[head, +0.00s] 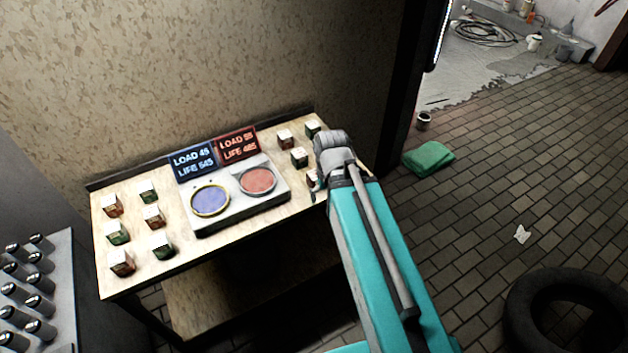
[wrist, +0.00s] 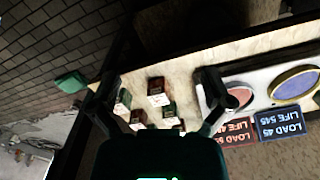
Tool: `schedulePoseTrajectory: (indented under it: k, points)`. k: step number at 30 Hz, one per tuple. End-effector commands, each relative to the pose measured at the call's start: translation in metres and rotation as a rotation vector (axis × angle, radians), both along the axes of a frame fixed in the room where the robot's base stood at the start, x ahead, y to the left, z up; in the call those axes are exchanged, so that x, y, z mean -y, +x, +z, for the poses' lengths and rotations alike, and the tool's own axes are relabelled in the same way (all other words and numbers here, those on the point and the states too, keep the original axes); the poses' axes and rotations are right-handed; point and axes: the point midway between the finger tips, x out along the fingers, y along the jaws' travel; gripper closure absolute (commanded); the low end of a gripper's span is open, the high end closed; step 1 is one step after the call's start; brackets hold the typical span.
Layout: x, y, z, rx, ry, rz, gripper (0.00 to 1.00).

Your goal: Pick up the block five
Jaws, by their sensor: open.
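Small wooden-topped blocks with red or green sides stand on a table (head: 225,250). Several are on its left part, such as a red one (head: 122,262). Others are on its right part, such as a red one (head: 285,139) and green ones (head: 299,157). No number is legible, so I cannot tell which is block five. My gripper (head: 316,187) is over the table's right end, partly hidden by my arm. In the wrist view my gripper (wrist: 158,82) is open and empty, with a red block (wrist: 159,92) showing between its fingers and several more blocks nearer the palm.
A white two-pan scale with a blue pan (head: 210,200) and a red pan (head: 258,181) stands mid-table, before two display signs (head: 215,152). A wall rises behind. A green cloth (head: 429,158) and a tyre (head: 567,312) lie on the floor at right.

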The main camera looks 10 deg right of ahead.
Motion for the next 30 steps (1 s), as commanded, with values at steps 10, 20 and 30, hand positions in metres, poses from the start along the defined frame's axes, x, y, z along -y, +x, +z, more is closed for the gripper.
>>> schedulePoseTrajectory:
  k: [10, 20, 30]
  points:
    - [0.000, 0.000, 0.000, 0.000, 0.000, 0.000, 0.00]
    - [0.001, 0.027, -0.005, 0.000, 0.000, -0.124, 0.00]
    - [0.004, 0.107, -0.019, 0.001, 0.001, -0.560, 0.00]
